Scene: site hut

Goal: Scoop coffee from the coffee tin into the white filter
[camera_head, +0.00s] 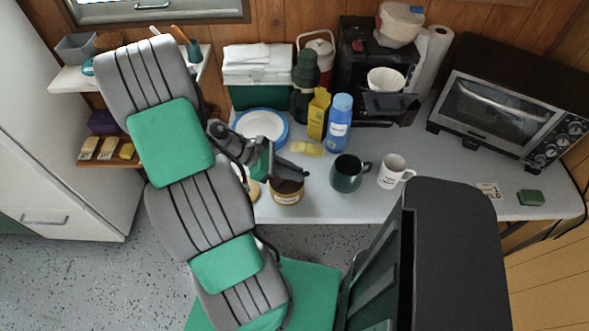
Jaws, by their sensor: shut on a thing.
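The coffee tin (286,196) stands near the front edge of the table, with dark brown contents showing at its open top. My gripper (280,168) is right above the tin, at the end of my grey and green arm. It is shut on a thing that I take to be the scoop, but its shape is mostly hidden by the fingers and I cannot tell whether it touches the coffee. The white filter (386,80) sits in the black coffee maker (370,62) at the back of the table.
A green mug (349,174) and a white mug (392,171) stand right of the tin. A blue bottle (339,122), a yellow pack (318,114) and a dark green flask (305,82) stand between tin and coffee maker. Plates (262,127) lie behind my gripper. A toaster oven (507,105) is at right.

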